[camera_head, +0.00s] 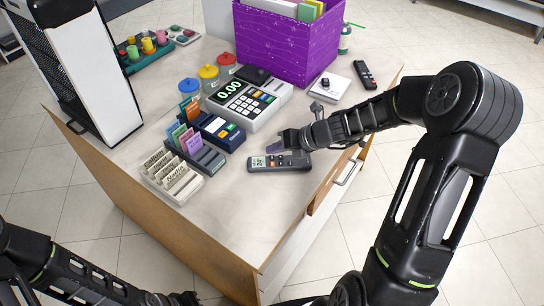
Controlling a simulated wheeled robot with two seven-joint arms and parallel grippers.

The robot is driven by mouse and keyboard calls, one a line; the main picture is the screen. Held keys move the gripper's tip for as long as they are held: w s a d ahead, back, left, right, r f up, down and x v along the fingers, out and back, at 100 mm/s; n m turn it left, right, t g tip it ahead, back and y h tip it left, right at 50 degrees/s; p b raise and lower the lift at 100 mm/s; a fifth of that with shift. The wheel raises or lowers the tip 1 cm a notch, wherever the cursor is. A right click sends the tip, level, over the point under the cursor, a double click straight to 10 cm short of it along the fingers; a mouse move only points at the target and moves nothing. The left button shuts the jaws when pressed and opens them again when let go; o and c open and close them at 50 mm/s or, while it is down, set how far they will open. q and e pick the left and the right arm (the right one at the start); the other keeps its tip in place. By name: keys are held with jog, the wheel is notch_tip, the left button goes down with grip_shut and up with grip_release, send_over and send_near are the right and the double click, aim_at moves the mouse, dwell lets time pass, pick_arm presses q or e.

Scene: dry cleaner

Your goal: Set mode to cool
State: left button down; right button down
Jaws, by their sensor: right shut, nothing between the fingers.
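A dark grey remote with a small lit screen and several buttons, some of them orange, lies flat on the counter (240,240); I point at the remote's screen end (258,162). The screen text is too small to read surely. My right gripper (277,146) comes in from the right and is shut and empty. Its fingertips are just above the remote's far edge; I cannot tell whether they touch it. The gripper hides part of the remote's far side. My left gripper (178,298) is low at the bottom edge, away from the counter top, and its fingers are hardly visible.
A purple box (288,45) stands at the back. Another black remote (365,75) lies at right. The counter's front is clear.

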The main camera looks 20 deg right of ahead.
jog(key=shift+f, duration=0.1)
dwell(0.7)
jog(key=shift+f, duration=0.35)
jog(key=shift+f+b, duration=0.3)
jog(key=shift+b, duration=0.2)
dwell(0.5)
jog(key=shift+r, duration=0.1)
jog(key=shift+r+p, duration=0.7)
jog(key=shift+p, duration=0.2)
notch_tip(320, 180, up, 5)
jog(key=p, duration=0.5)
jog(key=shift+a, duration=0.1)
dwell(2.3)
